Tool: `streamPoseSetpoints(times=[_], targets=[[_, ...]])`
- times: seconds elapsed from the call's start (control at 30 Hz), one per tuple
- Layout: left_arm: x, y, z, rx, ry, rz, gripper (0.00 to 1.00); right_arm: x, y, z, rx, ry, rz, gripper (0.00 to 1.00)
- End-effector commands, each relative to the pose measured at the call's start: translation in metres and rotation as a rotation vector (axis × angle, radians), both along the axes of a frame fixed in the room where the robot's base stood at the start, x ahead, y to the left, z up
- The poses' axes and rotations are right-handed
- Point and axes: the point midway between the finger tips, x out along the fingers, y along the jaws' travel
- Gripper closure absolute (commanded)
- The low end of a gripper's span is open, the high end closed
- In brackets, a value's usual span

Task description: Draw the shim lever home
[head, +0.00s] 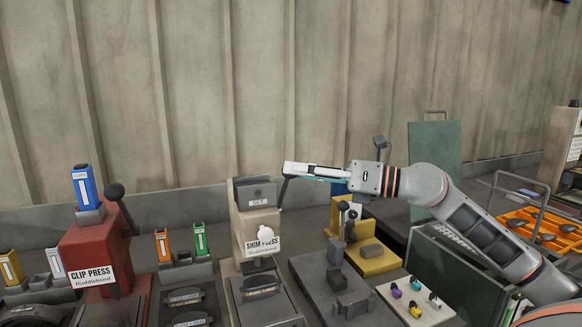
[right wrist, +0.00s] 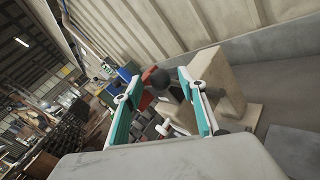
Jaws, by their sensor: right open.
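The shim press (head: 242,226) is a beige upright block with a dark head marked SET and a white label. Its dark shim lever (head: 283,191) rises at the press's right side towards my fingertips; its top is hidden behind them in the head view. My right gripper (head: 290,170) reaches in from the right, above and beside the press head. In the right wrist view my right gripper (right wrist: 160,82) is open, and a dark ball knob (right wrist: 159,78) shows between its teal-lined fingers. I cannot tell whether either finger touches it. My left gripper is out of view.
The red clip press (head: 88,252), with its own ball lever (head: 115,192), stands to the left. Small orange and green holders (head: 200,239) sit between the presses. A yellow fixture (head: 378,258) and a white tray (head: 440,314) lie below my right arm. The wall is behind.

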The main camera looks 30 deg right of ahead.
Motion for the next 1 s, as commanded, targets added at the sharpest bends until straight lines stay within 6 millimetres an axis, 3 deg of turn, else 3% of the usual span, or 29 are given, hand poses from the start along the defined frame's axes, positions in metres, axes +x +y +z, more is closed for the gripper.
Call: streamPoseSetpoints(times=[0.3,0.67,0.7,0.83,0.87,1.0], targets=[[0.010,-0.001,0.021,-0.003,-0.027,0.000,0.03,0.019,0.013,0.002,0.001,-0.001,-0.001,0.59],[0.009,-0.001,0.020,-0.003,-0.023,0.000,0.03,0.022,0.015,-0.001,0.001,0.002,0.000,0.59],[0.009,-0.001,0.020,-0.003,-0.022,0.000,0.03,0.022,0.015,-0.001,0.000,0.001,0.000,0.62],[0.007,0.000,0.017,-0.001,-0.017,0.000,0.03,0.022,0.015,-0.001,0.000,0.001,0.000,0.96],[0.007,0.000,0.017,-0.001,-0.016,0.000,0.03,0.022,0.015,-0.001,0.001,0.002,0.000,1.00],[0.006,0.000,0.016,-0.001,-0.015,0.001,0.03,0.022,0.016,-0.001,0.002,0.004,0.001,1.00]])
